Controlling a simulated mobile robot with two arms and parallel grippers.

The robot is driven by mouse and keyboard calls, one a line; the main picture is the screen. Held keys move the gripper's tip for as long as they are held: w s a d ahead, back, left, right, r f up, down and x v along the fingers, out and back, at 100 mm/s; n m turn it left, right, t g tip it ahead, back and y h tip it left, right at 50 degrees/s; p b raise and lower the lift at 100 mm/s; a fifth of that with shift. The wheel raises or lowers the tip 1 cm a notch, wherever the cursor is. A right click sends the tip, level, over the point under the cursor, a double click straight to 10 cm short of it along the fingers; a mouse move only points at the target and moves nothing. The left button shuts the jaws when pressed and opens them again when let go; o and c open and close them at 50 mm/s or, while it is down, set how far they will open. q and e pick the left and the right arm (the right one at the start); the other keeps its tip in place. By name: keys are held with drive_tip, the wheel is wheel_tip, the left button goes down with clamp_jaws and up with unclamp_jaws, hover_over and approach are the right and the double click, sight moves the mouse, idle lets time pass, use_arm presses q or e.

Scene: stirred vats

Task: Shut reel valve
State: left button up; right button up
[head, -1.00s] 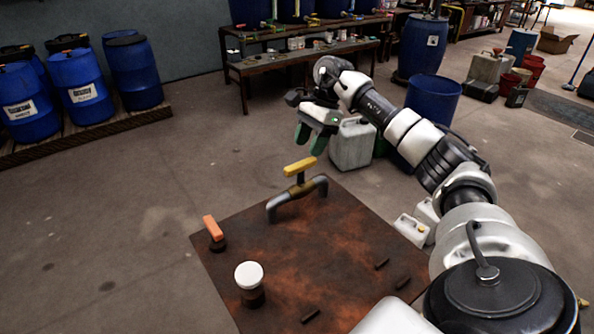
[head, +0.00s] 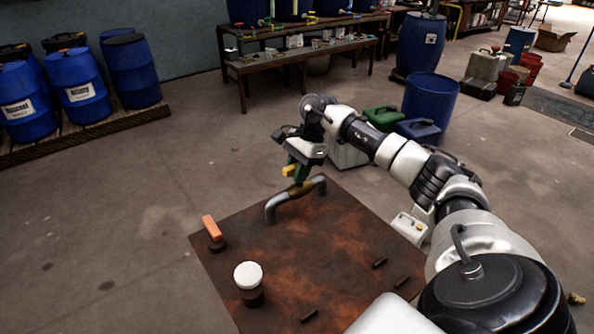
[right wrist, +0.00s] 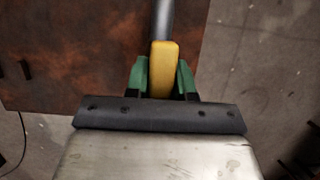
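The reel valve has a yellow bar handle (head: 289,170) above a grey arched pipe (head: 277,208) with a brass-coloured middle, at the far side of a rusty brown table. My right gripper (head: 299,171) is at this handle, its green fingers pointing down. In the right wrist view, the yellow handle (right wrist: 164,68) lies between the two green fingers (right wrist: 162,75), which sit close against both its sides with no clear gap. The fingers hide much of the handle in the head view. My left gripper is not in view.
The rusty tabletop (head: 320,255) also carries an orange handle (head: 211,228), a white round knob (head: 248,275) and several small dark pegs. Jerrycans and an open blue barrel (head: 431,100) stand on the floor behind my right arm. Floor left of the table is clear.

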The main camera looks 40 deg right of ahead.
clamp_jaws()
drive_tip(key=shift+m, duration=0.4)
drive_tip(key=m, duration=0.1)
drive_tip(key=m+t, duration=0.1)
drive_tip(key=m, duration=0.1)
drive_tip(key=shift+w+d+m+t+h+b, duration=0.1)
drive_tip(key=shift+m+t+h+b, duration=0.2)
drive_tip(key=shift+b, duration=0.05)
drive_tip(key=m+t+h, duration=0.1)
drive_tip(key=m, duration=0.3)
drive_tip(key=shift+w+d+m, duration=0.1)
drive_tip(key=shift+m, duration=0.2)
drive_tip(key=m, duration=0.2)
drive_tip(key=m+t+h, duration=0.1)
drive_tip(key=m, duration=0.1)
drive_tip(key=shift+w+d+h+b, duration=0.1)
drive_tip(key=shift+h+b, duration=0.2)
drive_tip(key=shift+d+m+t+h+b, duration=0.15)
drive_tip(key=shift+m+h+b, duration=0.2)
drive_tip(key=shift+m, duration=0.9)
drive_tip(key=shift+m+t+h+b, duration=0.15)
drive_tip(key=shift+m+h, duration=0.3)
drive_tip(key=shift+m, duration=0.8)
drive_tip(key=o, duration=0.5)
unclamp_jaws()
